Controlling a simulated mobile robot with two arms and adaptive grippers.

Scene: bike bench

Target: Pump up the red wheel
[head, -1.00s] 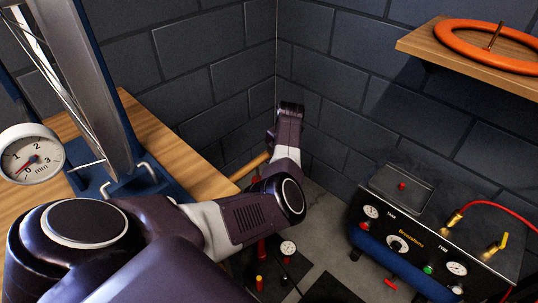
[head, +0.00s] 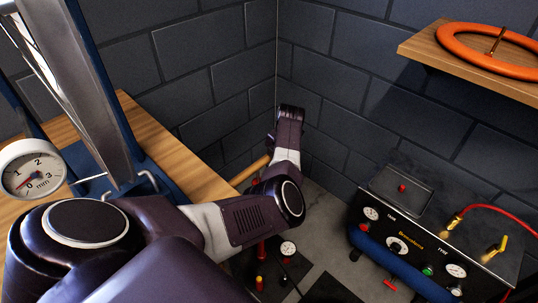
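No wheel that is clearly red shows. A wheel (head: 98,95) with a grey rim stands at the left in a blue stand (head: 150,180). My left arm comes in from the lower left and reaches over a floor pump. The pump's wooden handle (head: 250,170) shows left of my forearm. Its red barrel (head: 262,250) and round gauge (head: 288,248) show below my arm, and its middle is hidden. My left gripper's fingers cannot be made out at the arm's far end, so whether they touch the handle is unclear. My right gripper is out of view.
A black compressor (head: 430,240) with dials, a blue tube and a red hose (head: 495,208) stands at the right. An orange ring (head: 450,40) lies on a wooden shelf (head: 420,50) above. A dial gauge (head: 33,168) sits by the wheel over the wooden bench (head: 135,115). Brick walls close the corner.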

